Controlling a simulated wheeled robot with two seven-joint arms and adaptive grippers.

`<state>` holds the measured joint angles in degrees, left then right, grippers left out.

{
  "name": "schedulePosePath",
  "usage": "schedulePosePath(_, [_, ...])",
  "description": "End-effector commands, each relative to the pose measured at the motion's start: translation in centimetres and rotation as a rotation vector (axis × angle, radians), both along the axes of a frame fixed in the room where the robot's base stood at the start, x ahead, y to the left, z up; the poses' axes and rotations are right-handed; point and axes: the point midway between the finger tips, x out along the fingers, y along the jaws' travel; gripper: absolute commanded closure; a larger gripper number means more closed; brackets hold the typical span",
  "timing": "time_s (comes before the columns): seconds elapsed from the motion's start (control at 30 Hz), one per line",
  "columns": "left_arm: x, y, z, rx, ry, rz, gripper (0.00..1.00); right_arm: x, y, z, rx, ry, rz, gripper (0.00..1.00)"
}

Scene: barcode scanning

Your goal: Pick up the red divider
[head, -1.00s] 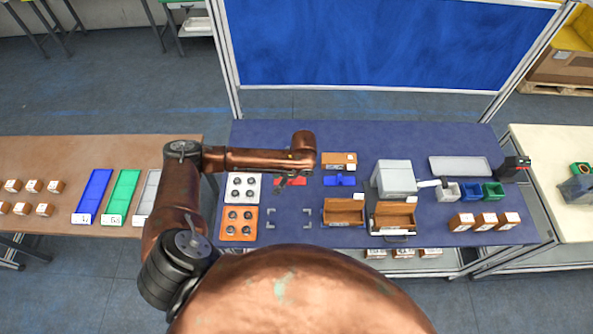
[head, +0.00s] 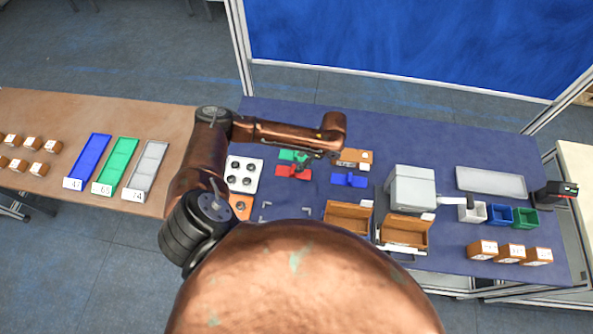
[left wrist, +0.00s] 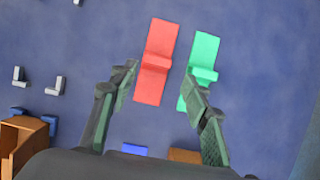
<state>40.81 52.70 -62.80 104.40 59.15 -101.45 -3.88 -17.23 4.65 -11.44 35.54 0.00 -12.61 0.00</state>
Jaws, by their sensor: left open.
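The red divider (head: 293,171) lies flat on the blue table in the head view, in front of the green divider (head: 292,155). The red divider also shows in the left wrist view (left wrist: 157,62), with the green divider (left wrist: 203,62) to its right. My left gripper (left wrist: 161,75) is open and empty. Its left finger is left of the red divider, and its right finger overlaps the green divider in the picture. In the head view my left gripper (head: 307,163) hangs over the right ends of the dividers. Its exact height is unclear. My right gripper is not in view.
A blue divider (head: 349,180) lies to the right, near a brown box (head: 355,157). A white tray (head: 245,174) with round parts is at left. Open brown boxes (head: 348,216) stand in front. A grey machine (head: 412,187) is further right.

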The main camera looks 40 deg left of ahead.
Motion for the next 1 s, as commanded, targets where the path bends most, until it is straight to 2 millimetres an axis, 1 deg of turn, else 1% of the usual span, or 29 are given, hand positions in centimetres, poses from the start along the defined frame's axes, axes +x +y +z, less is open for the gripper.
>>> schedulePosePath(0.03, [-0.2,0.1,-0.5,0.001,0.003,0.001,0.56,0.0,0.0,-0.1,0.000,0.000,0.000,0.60])
schedulePosePath(0.33, [-0.9,1.2,-3.2,0.001,0.004,0.002,0.56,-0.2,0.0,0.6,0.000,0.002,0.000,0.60])
schedulePosePath(0.47, [-1.5,1.8,-4.9,0.000,0.003,0.001,0.56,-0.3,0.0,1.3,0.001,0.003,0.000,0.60])
schedulePosePath(0.6, [-1.9,2.4,-6.6,0.001,0.001,0.001,0.56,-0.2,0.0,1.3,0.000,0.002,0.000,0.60])
schedulePosePath(0.7, [-1.9,2.6,-7.0,0.000,0.000,0.001,0.56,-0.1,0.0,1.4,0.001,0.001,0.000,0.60])
schedulePosePath(0.9, [-1.9,2.6,-7.1,0.001,0.000,0.000,0.56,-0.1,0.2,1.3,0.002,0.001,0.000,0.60])
schedulePosePath(1.0, [-1.9,2.6,-7.1,0.001,0.000,0.001,0.63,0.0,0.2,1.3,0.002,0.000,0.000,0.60])
